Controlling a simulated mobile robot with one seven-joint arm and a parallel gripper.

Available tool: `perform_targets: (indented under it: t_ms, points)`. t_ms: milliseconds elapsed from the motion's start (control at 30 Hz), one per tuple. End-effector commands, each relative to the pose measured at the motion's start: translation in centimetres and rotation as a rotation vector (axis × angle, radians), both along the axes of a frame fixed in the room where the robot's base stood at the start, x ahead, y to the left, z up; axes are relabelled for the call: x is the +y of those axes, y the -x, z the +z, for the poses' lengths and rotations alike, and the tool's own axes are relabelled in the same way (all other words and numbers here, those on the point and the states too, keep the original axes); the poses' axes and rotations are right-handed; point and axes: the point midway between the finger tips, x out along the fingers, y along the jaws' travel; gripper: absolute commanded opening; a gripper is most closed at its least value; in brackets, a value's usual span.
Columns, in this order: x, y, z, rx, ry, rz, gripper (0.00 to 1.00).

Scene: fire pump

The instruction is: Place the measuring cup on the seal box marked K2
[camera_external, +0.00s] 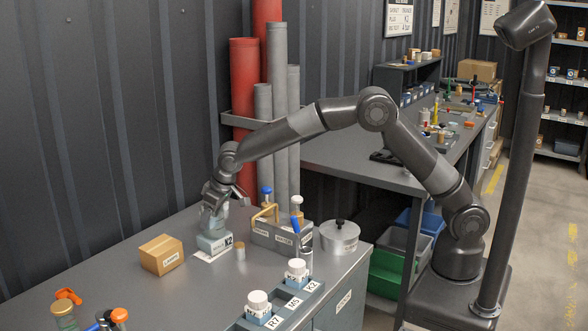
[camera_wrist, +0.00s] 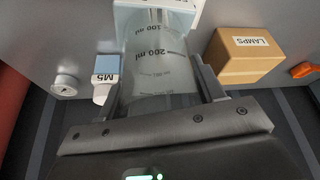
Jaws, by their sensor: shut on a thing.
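The measuring cup (camera_wrist: 158,62) is clear, with grey markings such as 200 ml. My gripper (camera_wrist: 160,92) is shut on it, one finger on each side. In the external view my gripper (camera_external: 214,200) points down and holds the cup (camera_external: 213,224) upright directly over the seal box marked K2 (camera_external: 212,243). The cup's bottom is at the box's top; whether it rests fully there I cannot tell. The box is pale blue-grey with a white label and stands on a white sheet on the bench. In the wrist view part of a pale box (camera_wrist: 153,4) shows beyond the cup.
A cardboard box marked LAMPS (camera_external: 161,254) stands left of the seal box. A rack with labelled jars (camera_external: 270,308) is in front. Bare bench lies between.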

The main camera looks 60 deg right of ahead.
Motion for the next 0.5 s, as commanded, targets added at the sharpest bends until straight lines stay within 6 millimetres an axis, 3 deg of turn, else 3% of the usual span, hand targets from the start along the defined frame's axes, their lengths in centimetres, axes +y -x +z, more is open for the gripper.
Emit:
perform_targets:
  t_ms: [333, 367, 500]
  points:
    - [0.00, -0.03, -0.29, -0.002, -0.001, 0.000, 0.40]
    - [0.00, -0.02, -0.24, -0.002, -0.001, 0.000, 0.64]
    - [-0.01, -0.03, -0.22, -0.002, -0.001, 0.000, 0.76]
